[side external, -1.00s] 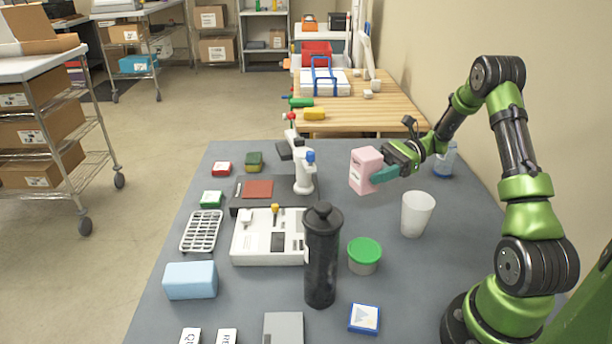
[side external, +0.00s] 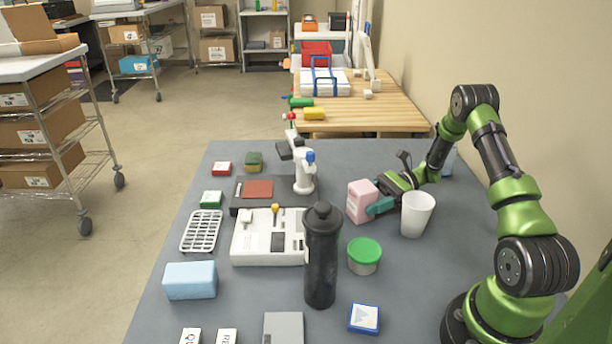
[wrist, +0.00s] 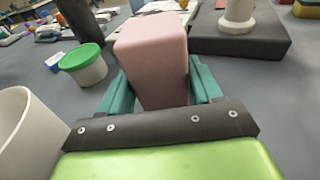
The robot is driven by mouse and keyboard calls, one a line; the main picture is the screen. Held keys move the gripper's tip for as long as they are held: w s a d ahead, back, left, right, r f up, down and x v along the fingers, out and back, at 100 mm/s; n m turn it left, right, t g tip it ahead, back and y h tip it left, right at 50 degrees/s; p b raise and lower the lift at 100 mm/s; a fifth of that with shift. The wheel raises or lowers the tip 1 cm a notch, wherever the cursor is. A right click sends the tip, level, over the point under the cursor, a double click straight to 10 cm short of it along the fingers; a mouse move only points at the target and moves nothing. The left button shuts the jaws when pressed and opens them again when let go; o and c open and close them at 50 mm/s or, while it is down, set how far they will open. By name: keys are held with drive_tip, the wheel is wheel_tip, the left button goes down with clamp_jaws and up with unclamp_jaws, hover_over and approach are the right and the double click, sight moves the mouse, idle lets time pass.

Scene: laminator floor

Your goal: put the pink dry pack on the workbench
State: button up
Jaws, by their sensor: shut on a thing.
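The pink dry pack (side external: 361,201) is a small pink block between my gripper's (side external: 376,206) teal fingers. In the wrist view the pack (wrist: 152,60) stands upright between both fingers (wrist: 160,92), which press on its sides. It is low over the grey workbench (side external: 410,290), to the right of the dark stand with the white post. I cannot tell whether its bottom touches the bench, as the gripper hides part of it.
A white cup (side external: 417,215) stands just in front of my gripper. A green-lidded tub (side external: 364,256) and a tall black canister (side external: 321,260) are nearer the camera. The dark-based stand with a white post (side external: 303,175) is to the left. Bench behind the pack is clear.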

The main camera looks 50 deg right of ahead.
drive_tip(key=o, duration=1.2)
drive_tip(key=shift+r, duration=0.1)
drive_tip(key=v, duration=1.2)
drive_tip(key=shift+s, duration=0.1)
drive_tip(key=a+r+n+g+h, duration=0.65)
drive_tip(key=a+r+n, duration=0.25)
drive_tip(key=a+r, duration=0.55)
drive_tip(key=s+a+r+n+t+h, duration=0.2)
drive_tip(key=s+a+n+t+h, duration=0.1)
drive_tip(key=a, duration=0.4)
drive_tip(key=s+a+r+n+t+h, duration=0.3)
drive_tip(key=s+a+n+t, duration=0.1)
drive_tip(key=s+a+n, duration=0.2)
drive_tip(key=shift+a+r+t, duration=0.35)
drive_tip(key=shift+a, duration=0.4)
